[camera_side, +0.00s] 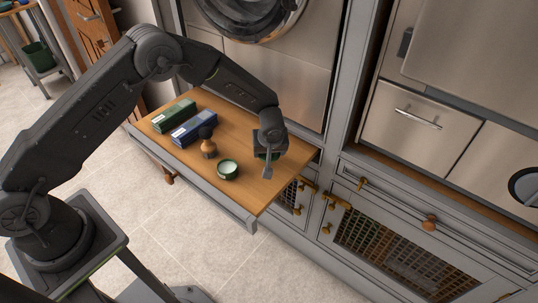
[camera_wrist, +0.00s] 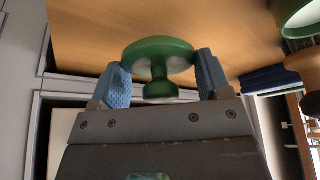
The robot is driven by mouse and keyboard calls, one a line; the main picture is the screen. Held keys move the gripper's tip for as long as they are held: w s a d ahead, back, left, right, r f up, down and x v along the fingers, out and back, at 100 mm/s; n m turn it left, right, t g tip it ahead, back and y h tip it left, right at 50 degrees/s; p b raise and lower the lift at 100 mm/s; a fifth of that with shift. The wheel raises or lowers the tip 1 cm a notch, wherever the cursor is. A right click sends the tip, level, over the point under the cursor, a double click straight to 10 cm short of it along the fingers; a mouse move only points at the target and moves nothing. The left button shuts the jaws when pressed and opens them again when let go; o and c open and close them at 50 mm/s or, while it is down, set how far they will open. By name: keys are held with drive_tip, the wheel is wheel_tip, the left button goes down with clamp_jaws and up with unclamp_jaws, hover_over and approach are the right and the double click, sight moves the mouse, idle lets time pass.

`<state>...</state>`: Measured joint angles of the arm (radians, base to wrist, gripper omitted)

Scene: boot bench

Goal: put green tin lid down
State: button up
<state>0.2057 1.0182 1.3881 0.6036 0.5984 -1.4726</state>
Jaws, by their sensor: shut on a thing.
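The green tin lid (camera_wrist: 158,51), a round disc with a knob, is between the two blue-padded fingers of my gripper (camera_wrist: 162,80) in the wrist view. My gripper is shut on it. In the side view my gripper (camera_side: 268,166) is over the right part of the wooden bench top, and the lid is mostly hidden there. I cannot tell whether the lid touches the wood. The open green tin (camera_side: 228,169), pale inside, stands on the wood to the left of my gripper. It also shows at the wrist view's top right corner (camera_wrist: 296,18).
A wooden-handled brush (camera_side: 208,147) stands just behind the tin. A blue box (camera_side: 194,129) and a green box (camera_side: 174,115) lie farther left on the wooden top (camera_side: 250,193). Bare wood lies in front of my gripper, up to the front edge. Cabinets stand at right.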

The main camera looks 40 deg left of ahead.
wheel_tip(320, 180, down, 2)
drive_tip(key=shift+f, duration=0.25)
drive_tip(key=shift+f, duration=0.25)
